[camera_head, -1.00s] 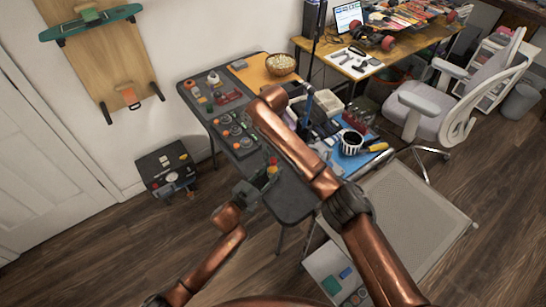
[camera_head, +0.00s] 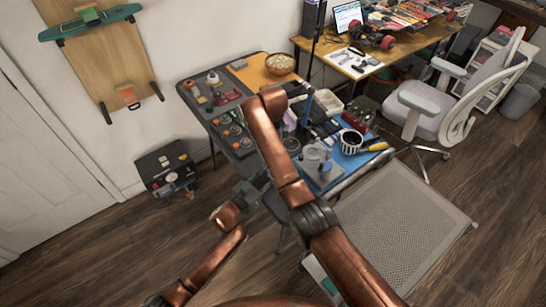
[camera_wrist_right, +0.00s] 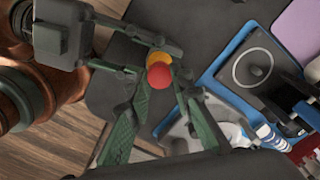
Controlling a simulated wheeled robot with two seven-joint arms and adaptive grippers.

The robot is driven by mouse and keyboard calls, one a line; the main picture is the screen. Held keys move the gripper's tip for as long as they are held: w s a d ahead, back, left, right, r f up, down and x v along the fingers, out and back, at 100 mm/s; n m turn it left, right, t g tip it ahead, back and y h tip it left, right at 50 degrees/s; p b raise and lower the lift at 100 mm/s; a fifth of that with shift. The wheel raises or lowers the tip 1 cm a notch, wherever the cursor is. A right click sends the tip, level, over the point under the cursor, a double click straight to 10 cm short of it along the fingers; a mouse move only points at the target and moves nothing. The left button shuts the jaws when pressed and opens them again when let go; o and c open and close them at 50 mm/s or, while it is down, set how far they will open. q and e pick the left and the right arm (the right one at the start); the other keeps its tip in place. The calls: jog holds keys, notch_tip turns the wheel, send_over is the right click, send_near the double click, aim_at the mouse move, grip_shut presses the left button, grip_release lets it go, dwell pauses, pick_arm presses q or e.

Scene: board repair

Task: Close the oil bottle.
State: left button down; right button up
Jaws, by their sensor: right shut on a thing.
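The oil bottle (camera_wrist_right: 158,57) shows in the right wrist view as a small rounded yellow part between the fingertips of my left gripper (camera_wrist_right: 150,62). A round red cap (camera_wrist_right: 160,76) overlaps it, nearer the camera, between the green fingertips of my right gripper (camera_wrist_right: 160,84). Whether the cap is seated on the bottle or just above it, I cannot tell. In the head view my left gripper (camera_head: 258,182) is near the table's front edge, partly behind my right arm. My right gripper, the bottle and the cap are hidden there.
A dark table (camera_head: 200,80) holds several tools and small parts. A blue mat (camera_head: 352,162) carries a striped cup (camera_head: 350,142). Open floor lies at the left.

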jog(key=o, duration=0.8)
jog(key=shift+a+r, duration=0.15)
jog(key=shift+r, duration=5.85)
pick_arm(q)
jog(key=c, duration=1.4)
grip_release()
jog(key=shift+c, duration=0.2)
jog(key=shift+s, duration=0.1)
